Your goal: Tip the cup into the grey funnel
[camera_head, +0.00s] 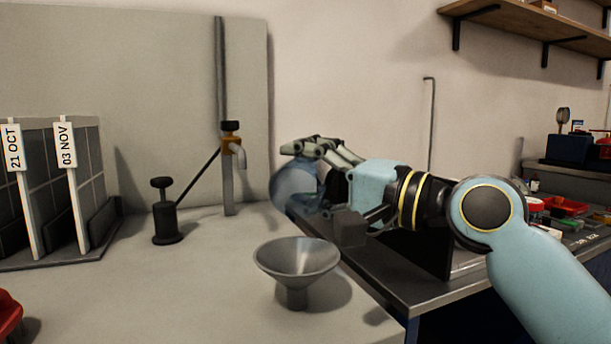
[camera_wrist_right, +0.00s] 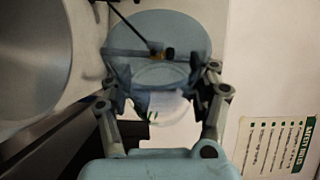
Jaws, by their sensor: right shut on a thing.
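The cup (camera_head: 295,187) is clear and bluish. My right gripper (camera_head: 312,178) is shut on it and holds it in the air above the bench. In the head view the cup shows above the grey funnel (camera_head: 297,258), with a gap between them. In the right wrist view the cup (camera_wrist_right: 158,45) sits between the two fingers (camera_wrist_right: 160,92). The cup's exact tilt and contents are hard to make out. The funnel stands upright on the bench, wide mouth up. A large pale round shape at the left of the wrist view looks like the funnel (camera_wrist_right: 35,50). My left gripper is not in view.
A tap-like fitting (camera_head: 229,165) on a post and a small black stand (camera_head: 167,215) are behind, left of the funnel. A rack with date labels (camera_head: 68,143) stands at the left. A red object (camera_head: 8,312) is at the lower left corner. The bench (camera_head: 150,295) before them is clear.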

